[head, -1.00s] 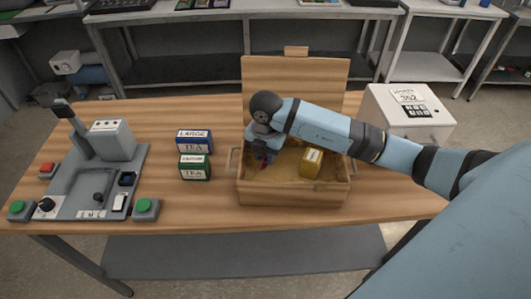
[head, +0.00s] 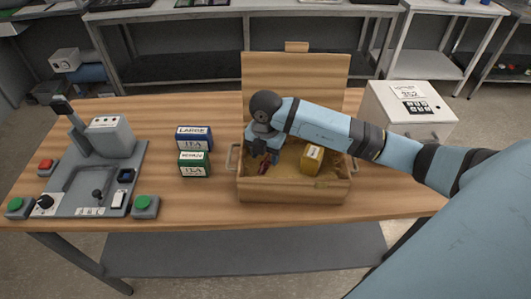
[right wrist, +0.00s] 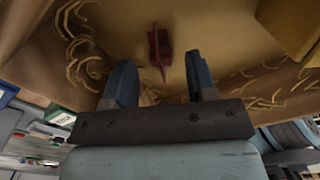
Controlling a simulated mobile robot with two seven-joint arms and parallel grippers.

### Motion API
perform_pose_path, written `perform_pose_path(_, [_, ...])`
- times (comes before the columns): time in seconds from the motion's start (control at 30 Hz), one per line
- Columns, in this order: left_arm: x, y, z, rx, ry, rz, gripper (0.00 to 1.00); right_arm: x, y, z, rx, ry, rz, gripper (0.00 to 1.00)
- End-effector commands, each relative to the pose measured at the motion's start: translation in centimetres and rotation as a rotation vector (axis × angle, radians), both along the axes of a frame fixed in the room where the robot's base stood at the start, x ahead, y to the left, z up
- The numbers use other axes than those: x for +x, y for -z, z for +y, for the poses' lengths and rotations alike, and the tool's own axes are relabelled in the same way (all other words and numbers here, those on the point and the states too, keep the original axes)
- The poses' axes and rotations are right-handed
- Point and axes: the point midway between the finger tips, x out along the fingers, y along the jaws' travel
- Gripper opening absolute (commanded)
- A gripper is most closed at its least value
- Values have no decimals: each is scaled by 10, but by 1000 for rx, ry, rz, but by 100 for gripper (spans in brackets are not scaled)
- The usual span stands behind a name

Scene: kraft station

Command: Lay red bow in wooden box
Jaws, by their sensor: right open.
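The open wooden box (head: 290,196) stands on the table with its lid raised at the back. The red bow (right wrist: 160,50) lies inside on the box floor, toward the left side; in the head view a small part of the bow (head: 264,167) shows below my gripper. My right gripper (right wrist: 160,82) is open, its two blue fingers apart, with the bow beyond and between the fingertips and nothing held. In the head view the right gripper (head: 265,154) is over the left half of the box. My left gripper is not in view.
A yellow box (head: 312,159) sits in the right part of the wooden box, among pale shavings. A blue tea box (head: 194,139) and a green tea box (head: 194,164) stand left of it. A grey device (head: 85,180) with buttons is at far left; a white cabinet (head: 408,112) is at right.

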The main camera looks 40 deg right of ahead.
Motion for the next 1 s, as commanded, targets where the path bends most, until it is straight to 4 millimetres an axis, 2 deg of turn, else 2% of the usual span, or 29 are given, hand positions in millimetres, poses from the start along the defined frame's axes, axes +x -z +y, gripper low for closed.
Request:
perform_pose_path(0.17, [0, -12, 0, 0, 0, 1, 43, 0, -19, 0, 1, 0, -1, 52])
perform_pose_path(0.23, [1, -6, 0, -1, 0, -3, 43, 1, -26, 0, 2, -1, -5, 52])
perform_pose_path(0.5, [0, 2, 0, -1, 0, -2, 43, 1, -87, 0, 1, -2, -5, 52])
perform_pose_path(0.63, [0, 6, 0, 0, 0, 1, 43, 1, -111, 0, -1, 0, -5, 52])
perform_pose_path(0.8, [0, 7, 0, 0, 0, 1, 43, 1, -128, 0, 0, 0, -1, 52])
perform_pose_path(1.0, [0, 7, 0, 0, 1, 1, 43, 0, -132, 0, 1, 0, 1, 52])
